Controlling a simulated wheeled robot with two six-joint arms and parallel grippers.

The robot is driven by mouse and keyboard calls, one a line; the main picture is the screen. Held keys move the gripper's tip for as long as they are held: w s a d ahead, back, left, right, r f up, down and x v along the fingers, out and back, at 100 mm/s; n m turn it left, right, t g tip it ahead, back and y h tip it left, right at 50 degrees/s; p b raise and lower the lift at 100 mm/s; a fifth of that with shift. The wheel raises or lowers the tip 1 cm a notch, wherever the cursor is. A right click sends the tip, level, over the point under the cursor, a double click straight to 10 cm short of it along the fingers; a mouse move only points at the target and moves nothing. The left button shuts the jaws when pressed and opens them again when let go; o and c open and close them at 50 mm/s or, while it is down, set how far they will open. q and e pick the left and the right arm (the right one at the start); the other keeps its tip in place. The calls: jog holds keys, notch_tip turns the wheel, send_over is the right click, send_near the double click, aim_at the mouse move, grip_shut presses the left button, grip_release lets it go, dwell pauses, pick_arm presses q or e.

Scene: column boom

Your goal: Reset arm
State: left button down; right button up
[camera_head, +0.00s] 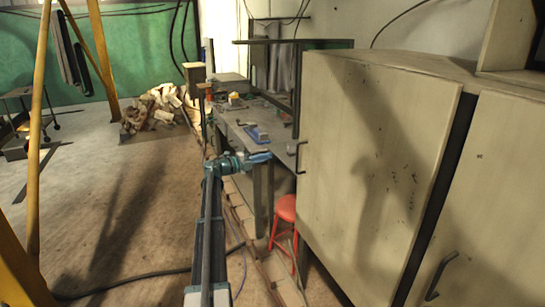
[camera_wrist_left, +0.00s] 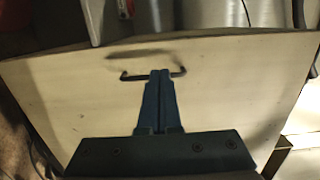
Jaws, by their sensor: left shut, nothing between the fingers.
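My left gripper (camera_head: 262,157) is at the end of my left arm, which reaches forward from the bottom middle of the head view. Its blue fingers point right, towards the dark handle (camera_head: 299,158) of the pale cabinet's (camera_head: 365,175) near-left door. In the left wrist view the fingers (camera_wrist_left: 160,74) are closed together with nothing between them. Their tips overlap a black bar handle (camera_wrist_left: 178,74) on a pale panel (camera_wrist_left: 225,95). In the head view a gap shows between tips and handle. The door looks shut. My right gripper is in neither view.
A cluttered workbench (camera_head: 233,128) stands beyond the gripper. A red stool (camera_head: 286,208) is below, beside the cabinet. Yellow posts (camera_head: 40,130) stand at the left, and a rubble pile (camera_head: 152,108) lies farther back. The floor (camera_head: 110,200) left of my arm is mostly clear, with a dark cable (camera_head: 125,283) across it.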

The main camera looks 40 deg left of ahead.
pick_arm(q)
jog(key=shift+s, duration=0.15)
jog(key=w+d+r+n+t+y, duration=0.3)
jog(key=w+d+r+n+y, duration=0.1)
jog(key=d+n+y, duration=0.65)
jog(key=s+d+f+n+g, duration=0.65)
jog(key=s+d+f, duration=0.5)
jog(key=d, duration=0.25)
jog(key=s+d+f+n+g, duration=0.6)
jog(key=s+d+f+g, duration=0.2)
jog(key=s+d+f, duration=0.55)
jog(key=s+d+m+g+h, duration=0.1)
jog(key=s+d+m+g, duration=0.1)
jog(key=s+d, duration=0.5)
jog(key=s+d+m+g+h+p, duration=0.1)
jog(key=s+d, duration=0.6)
jog(key=d, duration=0.8)
jog(key=shift+m+g, duration=0.6)
jog(key=shift+g, duration=0.55)
